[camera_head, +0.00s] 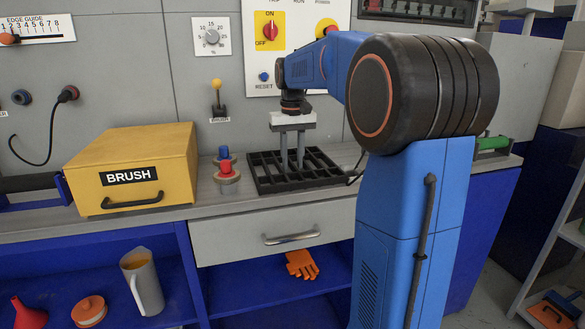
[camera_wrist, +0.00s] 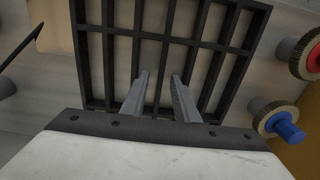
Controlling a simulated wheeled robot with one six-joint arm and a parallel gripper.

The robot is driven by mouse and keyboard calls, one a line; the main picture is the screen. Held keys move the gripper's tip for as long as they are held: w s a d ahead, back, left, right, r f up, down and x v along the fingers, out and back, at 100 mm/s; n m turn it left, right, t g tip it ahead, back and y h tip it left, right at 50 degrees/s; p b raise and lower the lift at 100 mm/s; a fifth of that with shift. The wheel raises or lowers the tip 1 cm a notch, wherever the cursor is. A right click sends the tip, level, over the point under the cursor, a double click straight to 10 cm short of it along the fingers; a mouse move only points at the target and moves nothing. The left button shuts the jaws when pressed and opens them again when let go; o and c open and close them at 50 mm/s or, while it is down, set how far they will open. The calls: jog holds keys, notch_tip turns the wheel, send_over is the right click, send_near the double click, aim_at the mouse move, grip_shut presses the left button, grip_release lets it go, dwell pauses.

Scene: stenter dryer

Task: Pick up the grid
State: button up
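The grid (camera_head: 312,186) is a black rectangular lattice lying flat on the grey counter, below the control panel. It fills the upper middle of the wrist view (camera_wrist: 107,50). My gripper (camera_head: 292,166) points down over the middle of the grid, with its two grey fingers at or just above the bars. In the wrist view, my gripper (camera_wrist: 160,76) has its fingers apart, with a bar seen in the gap between them. I cannot tell how deep the fingertips reach or whether they touch the bar.
Two knurled pieces with a red top (camera_head: 226,168) and a blue top (camera_head: 224,153) stand just left of the grid. A yellow BRUSH box (camera_head: 130,175) is further left. A lever (camera_head: 217,97) and the control panel (camera_head: 268,32) are behind. A drawer (camera_head: 270,233) is below.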

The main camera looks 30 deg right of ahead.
aim_at(292, 163)
grip_shut()
jog(key=shift+r, duration=0.15)
notch_tip(292, 163, up, 10)
dwell(0.4)
